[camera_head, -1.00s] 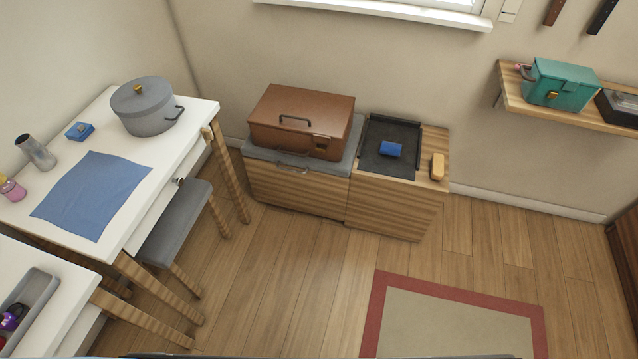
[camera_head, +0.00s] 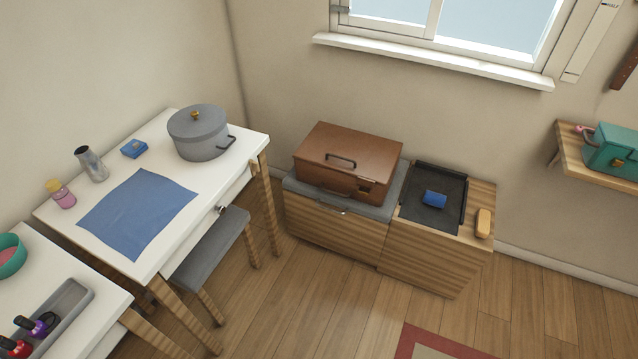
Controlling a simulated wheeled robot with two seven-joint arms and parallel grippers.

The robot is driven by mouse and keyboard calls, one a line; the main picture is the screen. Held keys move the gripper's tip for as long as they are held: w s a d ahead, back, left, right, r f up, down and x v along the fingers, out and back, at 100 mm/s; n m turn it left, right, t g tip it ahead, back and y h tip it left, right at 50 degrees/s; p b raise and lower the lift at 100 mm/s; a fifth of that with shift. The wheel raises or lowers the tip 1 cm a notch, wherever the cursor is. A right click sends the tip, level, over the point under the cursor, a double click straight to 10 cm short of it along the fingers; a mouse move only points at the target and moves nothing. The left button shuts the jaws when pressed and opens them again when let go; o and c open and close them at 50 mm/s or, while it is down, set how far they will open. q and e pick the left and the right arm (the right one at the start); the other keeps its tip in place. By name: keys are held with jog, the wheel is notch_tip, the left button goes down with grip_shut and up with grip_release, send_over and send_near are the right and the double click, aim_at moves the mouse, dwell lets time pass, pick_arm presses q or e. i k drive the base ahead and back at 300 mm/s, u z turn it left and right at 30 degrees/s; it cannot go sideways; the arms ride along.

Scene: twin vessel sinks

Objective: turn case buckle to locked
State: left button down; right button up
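A brown case (camera_head: 349,161) with a dark handle sits shut on the grey-topped wooden cabinet (camera_head: 330,221) against the back wall. A small buckle (camera_head: 365,189) shows on the right part of its front face. It is too small here to tell which way it is turned. A teal case (camera_head: 616,152) with a small gold-coloured clasp (camera_head: 617,163) stands on the wall shelf at the right, cut by the picture edge. Neither of my grippers is in view.
A black tray (camera_head: 433,211) with a blue item (camera_head: 434,199) lies right of the brown case, beside a tan block (camera_head: 483,223). A white table (camera_head: 108,252) with a grey pot (camera_head: 200,137) and a grey stool (camera_head: 212,248) stand left.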

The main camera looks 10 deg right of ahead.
aim_at(366, 191)
jog(key=u, duration=0.2)
jog(key=i, duration=0.85)
jog(key=z, duration=0.9)
jog(key=i, duration=0.55)
jog(key=z, duration=0.55)
